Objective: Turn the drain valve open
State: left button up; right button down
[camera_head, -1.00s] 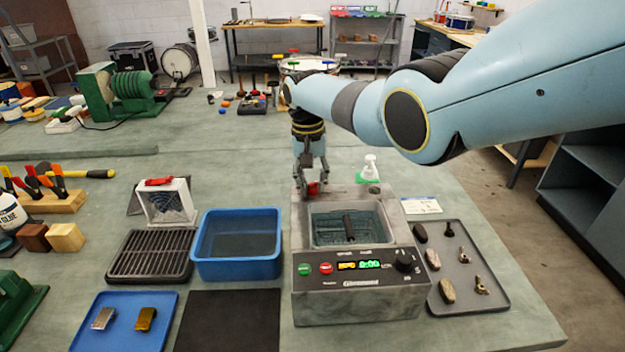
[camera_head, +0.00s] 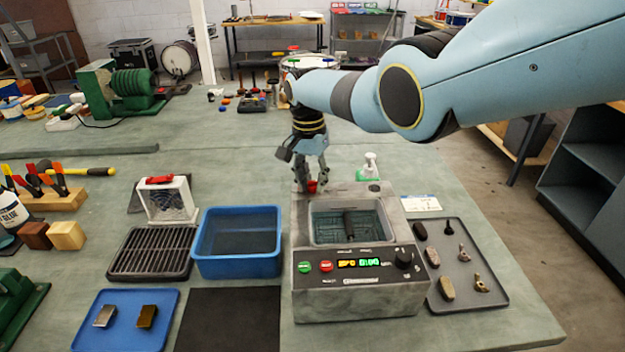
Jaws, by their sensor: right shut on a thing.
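The ultrasonic-cleaner-like tank (camera_head: 358,298) stands on the bench, with green and red buttons, a lit display and a dark knob on its front. Its basin holds liquid and a basket with a dark handle. The red drain valve (camera_head: 311,187) shows at the tank's back left corner, partly hidden by the fingers. My right gripper (camera_head: 311,184) points down over that corner, shut on the red valve. How far the valve is turned cannot be told. My left gripper is not in view.
A blue tub (camera_head: 238,266) and a black rack (camera_head: 152,262) stand left of the tank. A tray of metal parts (camera_head: 502,297) lies to the right. A dark mat lies in front.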

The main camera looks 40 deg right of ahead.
aim_at(310, 183)
jog(key=c, duration=1.1)
grip_release()
notch_tip(310, 183, up, 12)
jog(key=shift+w+a, duration=0.15)
jog(key=shift+w, duration=0.2)
